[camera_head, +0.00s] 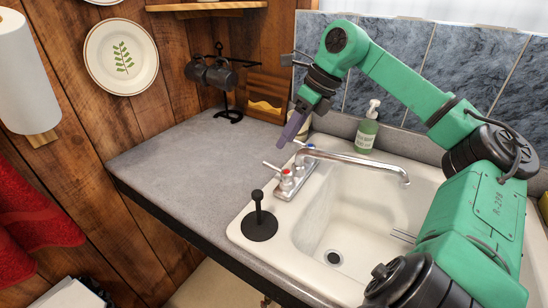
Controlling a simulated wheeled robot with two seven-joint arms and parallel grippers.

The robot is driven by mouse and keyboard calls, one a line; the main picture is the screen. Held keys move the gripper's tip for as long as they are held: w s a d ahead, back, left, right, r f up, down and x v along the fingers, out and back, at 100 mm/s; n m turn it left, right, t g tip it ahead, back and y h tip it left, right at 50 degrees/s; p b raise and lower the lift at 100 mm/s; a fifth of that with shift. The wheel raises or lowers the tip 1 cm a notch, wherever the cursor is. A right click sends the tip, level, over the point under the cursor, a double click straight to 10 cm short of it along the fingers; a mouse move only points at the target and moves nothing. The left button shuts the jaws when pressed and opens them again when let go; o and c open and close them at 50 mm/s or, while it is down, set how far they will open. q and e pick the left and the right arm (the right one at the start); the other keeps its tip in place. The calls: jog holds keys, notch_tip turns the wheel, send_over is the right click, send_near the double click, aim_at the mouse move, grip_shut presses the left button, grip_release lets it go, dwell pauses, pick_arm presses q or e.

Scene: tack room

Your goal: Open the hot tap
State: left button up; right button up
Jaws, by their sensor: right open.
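The chrome faucet (345,158) is mounted on the left rim of the white sink (240,222), with its spout reaching right over the basin. The hot tap (287,175), marked red, is its nearer handle, with a lever pointing left. The cold tap (310,148), marked blue, is farther back. My right gripper (288,134) has purple fingers and hangs above and behind the taps, apart from the hot tap by the look of it. It is open, and no object shows in it. My left gripper is out of view.
A green soap bottle (366,132) stands behind the sink. A black plunger-like stopper (259,222) stands on the sink's left rim. A mug rack (230,100) with dark mugs stands at the back. The grey counter (180,155) left of the sink is mostly clear.

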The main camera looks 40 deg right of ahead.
aim_at(270, 164)
jog(key=x, duration=0.2)
jog(key=p+x, duration=0.1)
jog(key=x, duration=0.2)
jog(key=d+p+x, duration=0.1)
jog(key=x, duration=0.2)
jog(key=shift+w, duration=0.4)
jog(key=shift+a+f, duration=0.25)
jog(key=shift+s+f, duration=0.1)
jog(key=shift+f, duration=0.05)
jog(key=shift+c, duration=0.3)
grip_shut()
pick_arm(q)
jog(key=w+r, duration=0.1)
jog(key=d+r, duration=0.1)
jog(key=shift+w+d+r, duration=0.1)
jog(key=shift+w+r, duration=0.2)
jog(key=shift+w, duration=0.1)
